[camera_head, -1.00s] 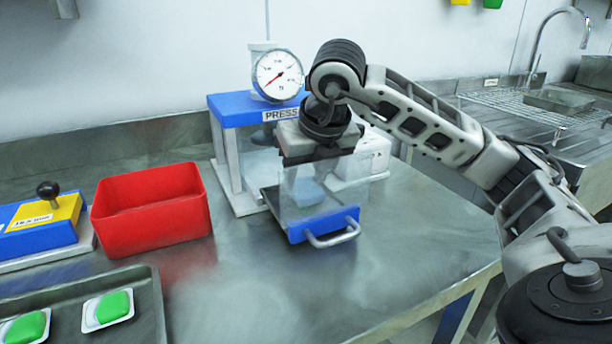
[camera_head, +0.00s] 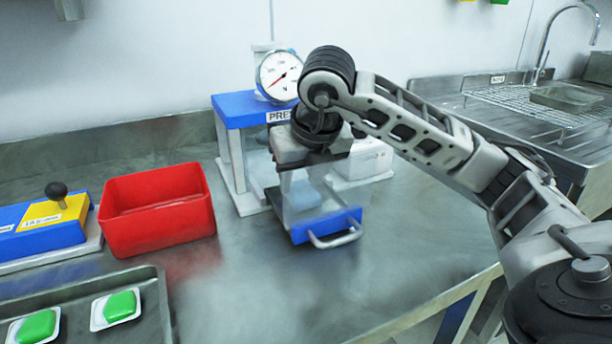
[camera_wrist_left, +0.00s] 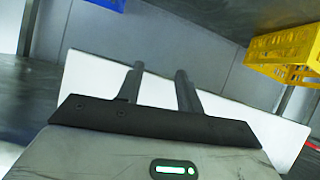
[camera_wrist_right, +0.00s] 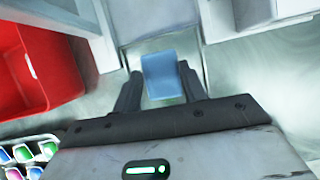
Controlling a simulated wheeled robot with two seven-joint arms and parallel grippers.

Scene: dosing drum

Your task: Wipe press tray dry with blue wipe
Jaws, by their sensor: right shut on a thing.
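My right gripper (camera_head: 300,172) points down over the press tray (camera_head: 328,226), a drawer with clear walls, a blue front and a metal handle, pulled out from the press. It is shut on the blue wipe (camera_wrist_right: 162,75), which shows between its fingers in the right wrist view. In the head view the wipe (camera_head: 304,196) appears as a pale blue patch through the clear wall, low in the tray. I cannot tell whether it touches the tray floor, nor see any moisture. My left gripper (camera_wrist_left: 159,72) is empty with fingers apart, seen only in the left wrist view.
The press (camera_head: 236,107) with its round gauge (camera_head: 281,76) stands behind the tray. A red bin (camera_head: 158,210), a blue and yellow device (camera_head: 45,222) and a metal tray (camera_head: 150,300) with green pieces lie left. A sink (camera_head: 565,98) is right.

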